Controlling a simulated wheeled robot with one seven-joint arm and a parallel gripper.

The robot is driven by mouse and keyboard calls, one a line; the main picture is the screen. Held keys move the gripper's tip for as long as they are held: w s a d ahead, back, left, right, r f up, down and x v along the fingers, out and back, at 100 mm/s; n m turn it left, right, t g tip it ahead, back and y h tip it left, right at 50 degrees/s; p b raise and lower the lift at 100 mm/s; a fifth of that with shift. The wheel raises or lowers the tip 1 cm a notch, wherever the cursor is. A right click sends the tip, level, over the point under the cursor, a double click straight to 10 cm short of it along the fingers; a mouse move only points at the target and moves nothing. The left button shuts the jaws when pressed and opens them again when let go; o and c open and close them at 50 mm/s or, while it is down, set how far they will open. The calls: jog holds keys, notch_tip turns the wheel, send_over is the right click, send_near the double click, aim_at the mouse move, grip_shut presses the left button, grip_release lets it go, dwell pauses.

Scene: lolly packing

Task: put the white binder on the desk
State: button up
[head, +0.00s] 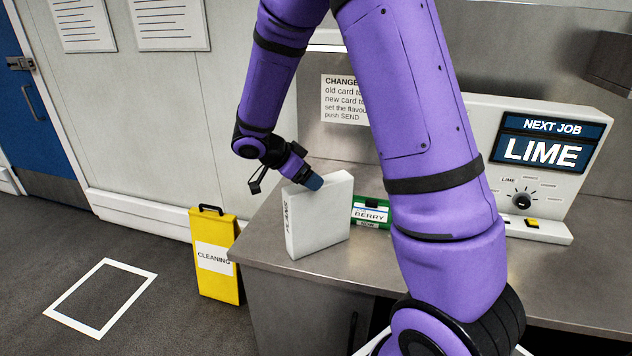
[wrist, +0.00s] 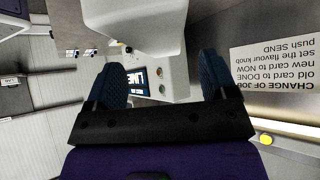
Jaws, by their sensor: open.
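The white binder (head: 322,225) stands upright on the grey metal desk (head: 565,285), near its left end, with its lettered spine facing left. My gripper (head: 287,181) is at the binder's top edge, with one blue fingertip overlapping that edge in the head view. In the wrist view my gripper (wrist: 162,82) has its two blue fingers wide apart with nothing clamped between them. A large pale shape ahead of the fingers there looks like the binder (wrist: 132,25). Whether a finger touches the binder I cannot tell.
A green-edged BERRY card holder (head: 371,213) stands just right of the binder. A console (head: 545,152) showing LIME is at the desk's right. A yellow cleaning sign (head: 216,265) stands on the floor by the desk's left end. A white floor outline (head: 100,297) lies empty.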

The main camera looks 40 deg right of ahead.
jog(key=v, duration=0.7)
jog(key=shift+d, duration=0.1)
jog(key=s+a+r+n+t+y, duration=0.1)
jog(key=s+r+n+t+y, duration=0.1)
jog(key=s+r+n, duration=0.3)
jog(key=s+a+r+n+t+y, duration=0.2)
jog(key=s+r+n+y, duration=0.2)
jog(key=s+n, duration=0.4)
jog(key=s+a+r+n+t+y, duration=0.1)
jog(key=s+r+n, duration=0.5)
jog(key=s, duration=0.7)
jog(key=shift+a+r+t+y, duration=0.2)
jog(key=shift+a+t+y, duration=0.1)
jog(key=shift+t+y, duration=0.55)
